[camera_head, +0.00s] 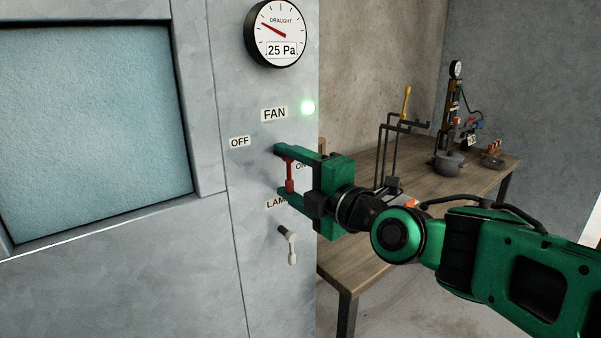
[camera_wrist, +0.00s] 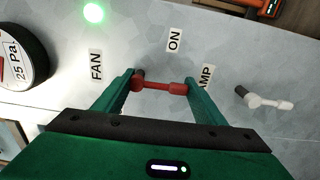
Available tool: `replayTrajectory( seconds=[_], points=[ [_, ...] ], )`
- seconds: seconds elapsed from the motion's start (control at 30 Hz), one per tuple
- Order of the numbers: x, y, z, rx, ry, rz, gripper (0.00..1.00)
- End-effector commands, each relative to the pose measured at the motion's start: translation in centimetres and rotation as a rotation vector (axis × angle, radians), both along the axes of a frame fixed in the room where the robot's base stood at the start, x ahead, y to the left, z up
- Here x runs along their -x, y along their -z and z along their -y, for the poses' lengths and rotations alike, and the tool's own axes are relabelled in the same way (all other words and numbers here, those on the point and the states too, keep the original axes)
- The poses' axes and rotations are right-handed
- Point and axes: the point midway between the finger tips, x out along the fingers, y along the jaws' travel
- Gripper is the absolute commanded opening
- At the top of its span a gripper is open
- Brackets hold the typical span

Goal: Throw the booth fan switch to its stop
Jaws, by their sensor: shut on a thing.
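The fan switch is a red lever (camera_head: 290,176) on the grey panel, below the FAN label (camera_head: 274,114). It points roughly downward, between the OFF label (camera_head: 240,142) on the left and the ON label (camera_head: 301,166) on the right, which my gripper partly covers. My gripper (camera_head: 284,174) is shut on the red lever, with one finger above and one below. In the wrist view the lever (camera_wrist: 160,85) spans between the two green fingertips. Its dark pivot (camera_wrist: 138,74) is partly hidden by a finger.
A green light (camera_head: 308,108) is lit beside FAN. The draught gauge (camera_head: 277,34) reads 25 Pa. A white lever (camera_head: 290,247) hangs below the partly covered LAMP label (camera_head: 276,203). A wooden table (camera_head: 350,262) with tools stands right. A framed window (camera_head: 95,120) is left.

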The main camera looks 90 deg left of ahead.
Motion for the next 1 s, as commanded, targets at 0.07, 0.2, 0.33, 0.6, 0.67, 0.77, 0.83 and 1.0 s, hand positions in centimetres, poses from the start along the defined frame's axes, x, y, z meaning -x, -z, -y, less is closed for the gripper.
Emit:
replayTrajectory(
  seconds=[0.07,0.2,0.33,0.6,0.67,0.77,0.83,1.0],
  points=[
    [-0.1,0.2,0.0,0.002,0.0,0.004,0.24],
    [0.0,0.2,0.0,0.003,-0.001,0.003,0.76],
    [0.0,0.2,0.0,0.002,-0.001,0.003,0.83],
    [-0.1,0.1,0.3,0.002,-0.002,0.001,0.83],
    [-0.4,0.1,0.7,0.002,-0.002,0.002,0.83],
    [-1.3,0.1,1.8,0.002,0.0,0.003,0.83],
    [-2.1,0.1,2.8,0.003,-0.001,0.003,0.83],
    [-4.1,0.1,5.4,0.002,0.0,0.003,0.83]
  ],
)
